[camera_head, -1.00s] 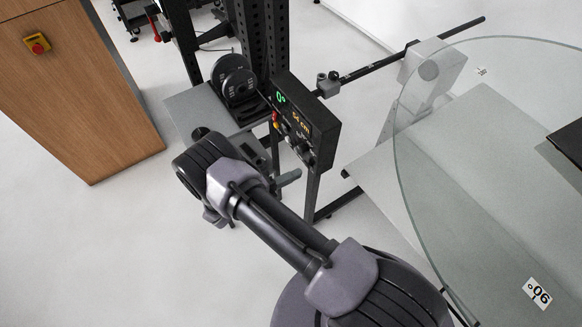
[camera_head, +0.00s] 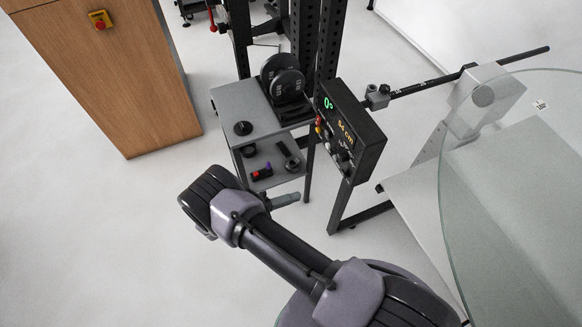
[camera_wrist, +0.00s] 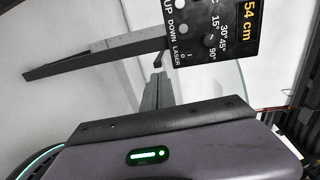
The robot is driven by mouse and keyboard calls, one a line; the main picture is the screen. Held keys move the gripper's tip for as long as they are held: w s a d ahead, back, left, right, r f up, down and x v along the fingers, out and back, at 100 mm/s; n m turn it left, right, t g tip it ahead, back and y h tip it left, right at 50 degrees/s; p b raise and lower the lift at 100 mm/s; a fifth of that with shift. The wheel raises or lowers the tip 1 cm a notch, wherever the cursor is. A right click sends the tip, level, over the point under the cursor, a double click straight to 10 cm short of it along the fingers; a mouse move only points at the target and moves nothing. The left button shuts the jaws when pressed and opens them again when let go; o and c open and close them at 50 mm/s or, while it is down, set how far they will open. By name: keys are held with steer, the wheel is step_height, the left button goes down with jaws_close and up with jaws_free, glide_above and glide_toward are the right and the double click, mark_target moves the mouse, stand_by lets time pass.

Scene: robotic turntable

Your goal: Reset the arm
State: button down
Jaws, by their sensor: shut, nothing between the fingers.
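My arm (camera_head: 285,250) reaches up and left from the bottom of the head view, with its bend at the left. In the wrist view my gripper (camera_wrist: 157,66) points away from the camera, its narrow fingers together and empty. The gripper's body with a green light fills the bottom of that view. The black control box (camera_head: 348,130) shows "0°" and "54 cm" in the head view. It also shows at the top right of the wrist view (camera_wrist: 212,28), beyond the fingertips and apart from them as far as I can tell.
A grey two-level cart (camera_head: 232,104) with black weight discs (camera_head: 282,78) stands left of the control box. A wooden cabinet (camera_head: 105,80) is at the upper left. The glass disc (camera_head: 462,235) is on the right. Floor at the lower left is clear.

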steer(key=s+d+r+m+g+y, duration=0.1)
steer(key=d+r+m+g+y, duration=0.25)
steer(key=r+m, duration=0.75)
steer(key=d+r+m+g+y, duration=0.2)
steer(key=r+m+g+y, duration=0.2)
steer(key=r+m, duration=0.7)
steer(key=s+r+m+t+y, duration=0.8)
steer(key=s+r+m, duration=0.7)
steer(key=r+m, duration=0.4)
steer(key=m+y, duration=0.2)
steer(key=m, duration=0.1)
steer(key=shift+d, duration=0.15)
